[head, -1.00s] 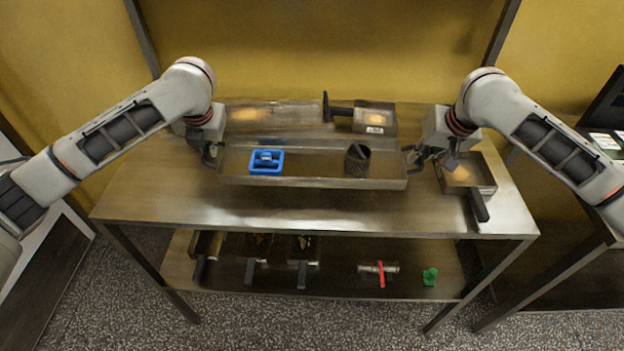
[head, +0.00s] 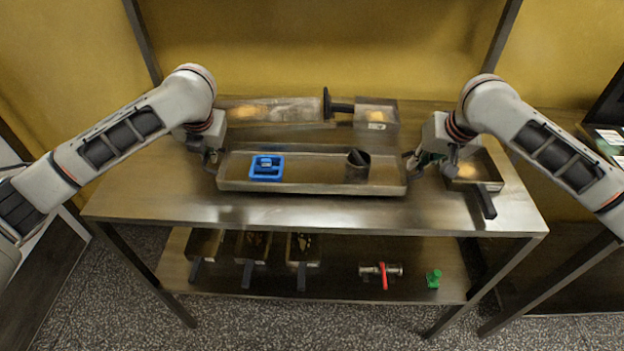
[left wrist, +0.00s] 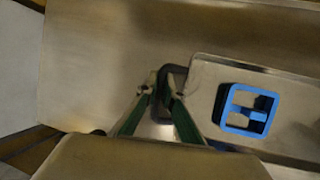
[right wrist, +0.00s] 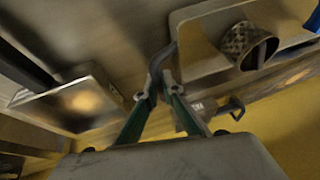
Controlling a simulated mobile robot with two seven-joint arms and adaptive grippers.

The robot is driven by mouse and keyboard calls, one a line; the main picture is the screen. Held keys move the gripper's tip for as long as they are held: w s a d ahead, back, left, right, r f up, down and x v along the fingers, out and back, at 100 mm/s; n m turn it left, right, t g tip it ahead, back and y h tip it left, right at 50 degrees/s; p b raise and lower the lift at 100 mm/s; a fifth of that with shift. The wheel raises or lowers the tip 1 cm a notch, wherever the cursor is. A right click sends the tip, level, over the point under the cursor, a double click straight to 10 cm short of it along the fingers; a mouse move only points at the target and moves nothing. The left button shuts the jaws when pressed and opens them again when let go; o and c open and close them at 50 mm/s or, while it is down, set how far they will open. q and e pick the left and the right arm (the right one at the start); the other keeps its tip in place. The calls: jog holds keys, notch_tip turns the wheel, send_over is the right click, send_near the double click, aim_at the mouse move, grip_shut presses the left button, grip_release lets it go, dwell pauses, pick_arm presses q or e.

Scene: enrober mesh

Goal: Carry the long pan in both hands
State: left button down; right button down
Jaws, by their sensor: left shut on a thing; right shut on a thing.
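The long pan (head: 315,187) is a shallow metal tray over the middle of the table, roughly level in the head view. My left gripper (head: 211,160) is shut on the dark handle at its left end, and the left wrist view shows this handle (left wrist: 172,69) between the fingers. My right gripper (head: 413,162) is shut on the handle at its right end, which also shows in the right wrist view (right wrist: 158,60). A blue square frame (head: 266,167) lies in the pan's left part. A dark mesh cylinder (head: 357,166) is in its right part. I cannot tell the pan's clearance above the table.
The metal table (head: 300,211) has bare top in front of the pan. Behind are a long tray (head: 265,110) and a smaller handled pan (head: 376,115). Another handled pan (head: 474,172) sits close by my right gripper. The lower shelf (head: 340,282) holds handled pans and small items.

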pick_arm(q)
jog(key=shift+f+b, duration=0.4)
jog(key=shift+f, duration=0.2)
pick_arm(e)
jog(key=shift+f, duration=0.55)
pick_arm(q)
jog(key=c, duration=2.2)
grip_release()
pick_arm(e)
jog(key=c, duration=2.2)
grip_release()
pick_arm(q)
jog(key=shift+r, duration=0.1)
jog(key=v, duration=1.2)
pick_arm(e)
jog(key=v, duration=1.2)
pick_arm(q)
jog(key=shift+s, duration=0.15)
pick_arm(e)
jog(key=shift+s, duration=0.1)
